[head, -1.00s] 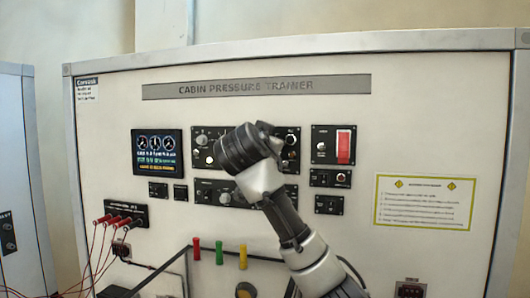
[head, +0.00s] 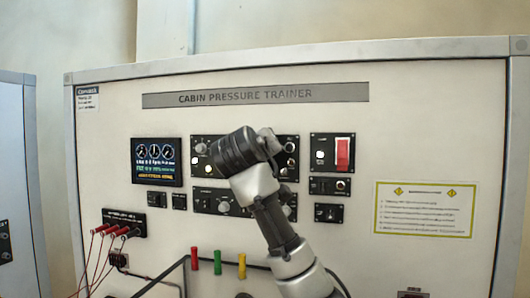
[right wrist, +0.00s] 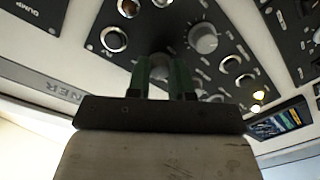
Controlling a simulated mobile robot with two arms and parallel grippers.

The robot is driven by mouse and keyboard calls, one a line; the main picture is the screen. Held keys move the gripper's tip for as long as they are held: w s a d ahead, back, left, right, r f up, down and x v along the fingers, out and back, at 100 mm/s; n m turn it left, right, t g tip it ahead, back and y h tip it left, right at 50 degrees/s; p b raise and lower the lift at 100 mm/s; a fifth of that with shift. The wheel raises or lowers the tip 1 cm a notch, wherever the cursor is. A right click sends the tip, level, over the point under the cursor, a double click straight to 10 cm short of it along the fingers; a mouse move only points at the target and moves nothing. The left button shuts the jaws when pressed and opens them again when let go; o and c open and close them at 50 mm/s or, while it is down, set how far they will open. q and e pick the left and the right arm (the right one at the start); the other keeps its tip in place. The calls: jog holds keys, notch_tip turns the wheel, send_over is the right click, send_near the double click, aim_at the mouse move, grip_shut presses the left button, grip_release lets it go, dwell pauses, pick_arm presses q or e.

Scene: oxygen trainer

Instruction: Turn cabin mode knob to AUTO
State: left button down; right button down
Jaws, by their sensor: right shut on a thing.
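The black upper control panel (head: 201,175) is on the cabin pressure trainer, below its title plate. My right gripper (head: 268,140) is in front of this panel and hides its middle. In the right wrist view, the two dark green fingers of my right gripper (right wrist: 160,78) point at the panel and are shut on a knob (right wrist: 160,62). The fingers cover most of this knob, and its pointer and labels cannot be read. A grey knob (right wrist: 203,38) with a white mark sits beside the fingers. My left gripper is not in view.
A lit display (head: 157,162) is left of the panel. A red switch cover (head: 342,153) is on the right. Red leads (head: 100,245) hang at lower left. Red, green and yellow handles (head: 217,261) stand below. A notice (head: 424,209) is at right.

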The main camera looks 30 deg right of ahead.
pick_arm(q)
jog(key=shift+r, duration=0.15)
pick_arm(e)
jog(key=n, duration=0.5)
jog(key=shift+r, duration=0.3)
dwell(0.3)
jog(key=c, duration=1)
grip_release()
jog(key=shift+a+f, duration=0.1)
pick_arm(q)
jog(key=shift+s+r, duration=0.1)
pick_arm(e)
jog(key=shift+w+f, duration=0.1)
jog(key=shift+f, duration=0.05)
